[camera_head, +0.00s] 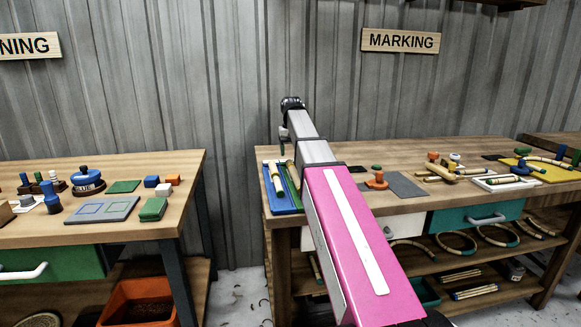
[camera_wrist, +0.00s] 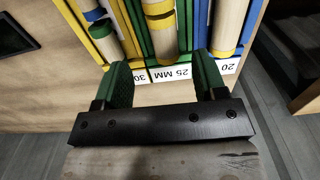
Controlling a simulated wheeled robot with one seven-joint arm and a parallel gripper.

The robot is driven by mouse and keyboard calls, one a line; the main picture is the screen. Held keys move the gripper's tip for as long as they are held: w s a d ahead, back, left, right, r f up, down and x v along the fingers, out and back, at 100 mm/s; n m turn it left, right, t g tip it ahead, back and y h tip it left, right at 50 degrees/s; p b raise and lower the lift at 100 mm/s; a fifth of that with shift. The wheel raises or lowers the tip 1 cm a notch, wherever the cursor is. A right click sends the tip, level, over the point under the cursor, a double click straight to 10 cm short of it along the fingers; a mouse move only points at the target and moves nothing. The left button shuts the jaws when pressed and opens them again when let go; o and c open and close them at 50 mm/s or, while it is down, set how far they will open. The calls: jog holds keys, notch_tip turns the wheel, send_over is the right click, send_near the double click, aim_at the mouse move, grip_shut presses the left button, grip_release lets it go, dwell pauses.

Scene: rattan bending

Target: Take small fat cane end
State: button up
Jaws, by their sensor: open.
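In the wrist view, several pale cane pieces lie in a coloured rack. A cane piece with a yellow band (camera_wrist: 160,28) lies in the green slot labelled 25 MM. Another cane piece (camera_wrist: 105,40) lies in the yellow slot at left, and one (camera_wrist: 228,28) in the blue slot at right. I cannot tell for sure which is the small fat end. My gripper (camera_wrist: 162,76) is open and empty, its green-padded fingers at the rack's labelled front edge, roughly either side of the 25 MM slot. In the head view the rack (camera_head: 286,205) sits at the table's left end.
The marking table (camera_head: 440,205) also holds an orange tool (camera_head: 377,181), a grey mat (camera_head: 405,186) and a yellow mat (camera_head: 550,172). A second table (camera_head: 130,225) stands left, across a gap. My arm hides part of the marking table.

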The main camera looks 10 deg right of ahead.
aim_at(290, 162)
jog(key=shift+s+a+f, duration=0.1)
jog(key=shift+a+f, duration=0.05)
jog(key=shift+f, duration=1.2)
jog(key=shift+s+a+f, duration=0.1)
jog(key=shift+f, duration=1.25)
jog(key=c, duration=1)
